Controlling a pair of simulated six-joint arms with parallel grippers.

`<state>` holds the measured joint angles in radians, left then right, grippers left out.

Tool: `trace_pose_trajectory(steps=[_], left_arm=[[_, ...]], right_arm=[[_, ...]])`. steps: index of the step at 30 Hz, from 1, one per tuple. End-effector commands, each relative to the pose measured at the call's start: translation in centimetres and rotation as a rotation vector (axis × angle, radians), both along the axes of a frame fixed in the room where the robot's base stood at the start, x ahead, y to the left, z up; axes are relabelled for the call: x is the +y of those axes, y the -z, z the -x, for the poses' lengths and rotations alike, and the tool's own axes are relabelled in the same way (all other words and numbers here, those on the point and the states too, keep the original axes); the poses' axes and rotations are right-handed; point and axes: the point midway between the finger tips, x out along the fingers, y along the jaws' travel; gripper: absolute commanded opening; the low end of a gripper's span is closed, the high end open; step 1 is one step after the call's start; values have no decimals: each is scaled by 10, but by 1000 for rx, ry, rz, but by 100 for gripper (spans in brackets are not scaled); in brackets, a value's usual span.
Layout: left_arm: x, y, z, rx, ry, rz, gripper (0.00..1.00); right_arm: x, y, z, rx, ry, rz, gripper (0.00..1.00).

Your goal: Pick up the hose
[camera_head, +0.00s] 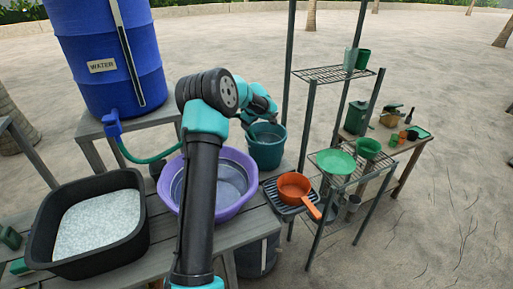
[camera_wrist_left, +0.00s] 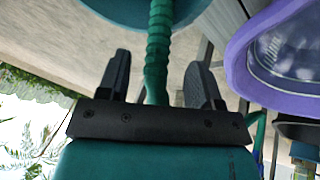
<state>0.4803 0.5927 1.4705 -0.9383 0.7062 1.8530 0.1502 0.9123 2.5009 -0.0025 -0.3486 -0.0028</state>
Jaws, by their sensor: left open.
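The green hose (camera_head: 148,158) runs from the blue tap (camera_head: 112,128) of the water barrel, curves to the right and passes behind my left arm. In the left wrist view the ribbed hose (camera_wrist_left: 158,50) runs between the two dark fingers of my left gripper (camera_wrist_left: 158,78), which is open, with gaps on both sides. In the head view my left gripper (camera_head: 249,122) is over the teal bucket (camera_head: 267,152); its fingers are small and partly hidden there. My right gripper is not in view.
The blue barrel (camera_head: 108,50) stands at the back left. A purple basin (camera_head: 240,205) and a black tub (camera_head: 140,235) of pale material are on the grey table. An orange pan (camera_head: 294,187) lies at the right. A metal shelf (camera_head: 333,75) stands beyond it.

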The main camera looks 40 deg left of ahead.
Motion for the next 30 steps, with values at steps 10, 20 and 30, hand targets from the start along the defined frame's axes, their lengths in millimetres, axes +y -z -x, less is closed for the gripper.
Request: trace_pose_trajectory(steps=[10, 20, 30], left_arm=[[12, 27, -7, 2, 0, 1, 59], [21, 46, -12, -1, 0, 0, 59], [21, 46, -11, 0, 0, 0, 59]], right_arm=[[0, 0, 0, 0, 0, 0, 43], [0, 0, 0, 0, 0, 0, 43], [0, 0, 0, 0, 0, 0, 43]])
